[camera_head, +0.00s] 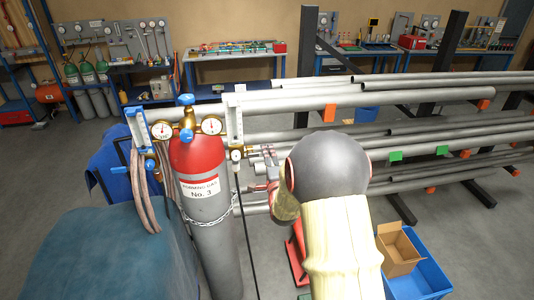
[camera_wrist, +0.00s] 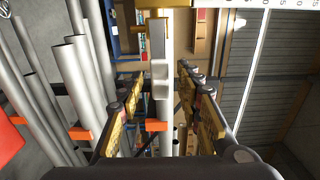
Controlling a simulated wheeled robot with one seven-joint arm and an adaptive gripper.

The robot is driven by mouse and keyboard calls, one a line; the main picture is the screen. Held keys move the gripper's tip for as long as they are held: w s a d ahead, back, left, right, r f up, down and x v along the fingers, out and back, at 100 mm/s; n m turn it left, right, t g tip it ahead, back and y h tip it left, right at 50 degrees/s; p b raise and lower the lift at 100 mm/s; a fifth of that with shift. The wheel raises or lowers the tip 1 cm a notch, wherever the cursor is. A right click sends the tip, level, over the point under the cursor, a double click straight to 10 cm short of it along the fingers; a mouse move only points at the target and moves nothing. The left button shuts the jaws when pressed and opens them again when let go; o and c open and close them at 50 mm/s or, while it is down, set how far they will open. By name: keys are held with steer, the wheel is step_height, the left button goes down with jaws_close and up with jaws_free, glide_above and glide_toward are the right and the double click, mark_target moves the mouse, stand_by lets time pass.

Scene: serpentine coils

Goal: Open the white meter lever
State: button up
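The white meter (camera_head: 235,122) stands upright on the right of the red-topped gas cylinder (camera_head: 197,152). A small white valve part (camera_head: 236,154) sits at its lower end; its lever is too small to make out there. In the wrist view, a pale bar-like part (camera_wrist: 161,78), which looks like the white lever, lies beyond and between the fingers. My gripper (camera_head: 266,168) is right of the valve. In the wrist view my gripper (camera_wrist: 162,100) is open, fingers apart on either side; I cannot tell whether they touch the part.
A blue meter (camera_head: 139,130) and two round gauges flank the cylinder's top. Grey pipes (camera_head: 430,100) on a rack run behind my arm. A blue crate (camera_head: 425,280) with a cardboard box (camera_head: 400,250) stands at the lower right. A black hose (camera_head: 246,225) hangs below the valve.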

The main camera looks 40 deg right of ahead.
steer(key=shift+w+d, duration=0.3)
steer(key=shift+w, duration=0.25)
steer(key=c, duration=0.3)
jaws_close()
stand_by(0.4)
